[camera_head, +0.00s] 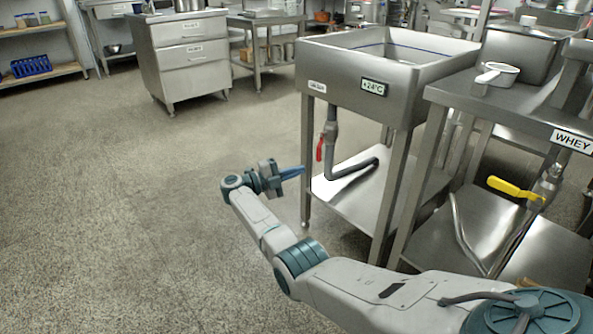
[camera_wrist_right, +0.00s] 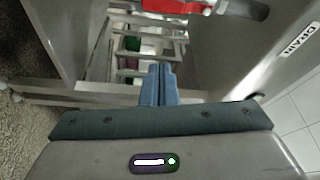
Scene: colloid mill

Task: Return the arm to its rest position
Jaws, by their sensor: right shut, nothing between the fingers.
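My right arm reaches in from the lower right of the head view. Its gripper (camera_head: 292,172) is left of the steel sink stand, above the floor, with blue fingers pointing right toward the stand. In the right wrist view the two blue fingers (camera_wrist_right: 159,85) are pressed together with nothing between them. A red valve handle (camera_head: 319,148) on the sink's drain pipe is just right of the fingertips, apart from them in the picture. Red also shows at the top of the right wrist view (camera_wrist_right: 178,5). My left gripper is not in view.
The steel sink (camera_head: 375,60) has a +24°C display and a lower shelf (camera_head: 345,190). To its right, a WHEY table (camera_head: 480,92) carries a white scoop (camera_head: 497,72), with a yellow valve handle (camera_head: 515,188) below. Open speckled floor (camera_head: 110,200) lies left of my arm. A drawer cabinet (camera_head: 185,55) stands behind.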

